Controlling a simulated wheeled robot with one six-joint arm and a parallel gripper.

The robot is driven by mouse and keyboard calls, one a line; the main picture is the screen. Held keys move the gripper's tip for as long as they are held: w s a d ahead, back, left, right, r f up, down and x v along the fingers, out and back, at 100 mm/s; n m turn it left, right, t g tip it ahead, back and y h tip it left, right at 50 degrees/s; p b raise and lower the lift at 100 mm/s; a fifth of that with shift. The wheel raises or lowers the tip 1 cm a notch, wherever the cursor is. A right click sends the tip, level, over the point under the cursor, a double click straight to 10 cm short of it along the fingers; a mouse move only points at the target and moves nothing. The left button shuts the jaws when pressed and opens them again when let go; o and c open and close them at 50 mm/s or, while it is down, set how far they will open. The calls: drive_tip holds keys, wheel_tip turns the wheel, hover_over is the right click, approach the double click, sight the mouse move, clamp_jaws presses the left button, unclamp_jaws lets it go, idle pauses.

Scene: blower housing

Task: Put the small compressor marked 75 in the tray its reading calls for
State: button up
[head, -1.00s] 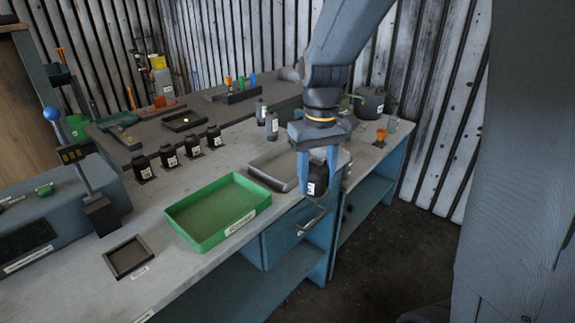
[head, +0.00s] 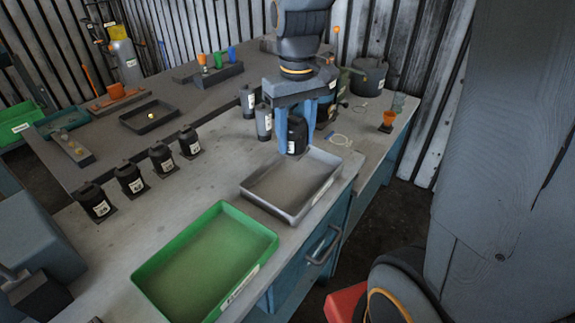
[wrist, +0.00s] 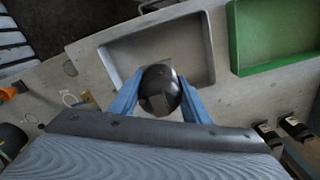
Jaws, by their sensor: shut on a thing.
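My gripper (head: 298,128) is shut on a small black compressor (head: 297,135) with a pale label too small to read. It holds the compressor upright at the far edge of the grey tray (head: 246,192); I cannot tell how high it is. In the wrist view the round dark top of the compressor (wrist: 160,90) sits between the blue fingers (wrist: 160,97), beside the empty grey tray (wrist: 210,62). The empty green tray (head: 150,297) stands in front of the grey one, with a label on its side. It also shows in the wrist view (wrist: 236,40).
Several black labelled compressors (head: 131,180) stand in a row at the left. Two grey canisters (head: 263,122) stand just left of my gripper.

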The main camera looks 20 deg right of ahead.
wheel_tip(320, 180, down, 10)
drive_tip(key=shift+r+p, duration=0.15)
drive_tip(key=shift+p, duration=0.55)
drive_tip(key=o, duration=1.5)
wheel_tip(320, 180, up, 12)
drive_tip(key=shift+r+b, duration=0.1)
drive_tip(key=shift+b, duration=0.85)
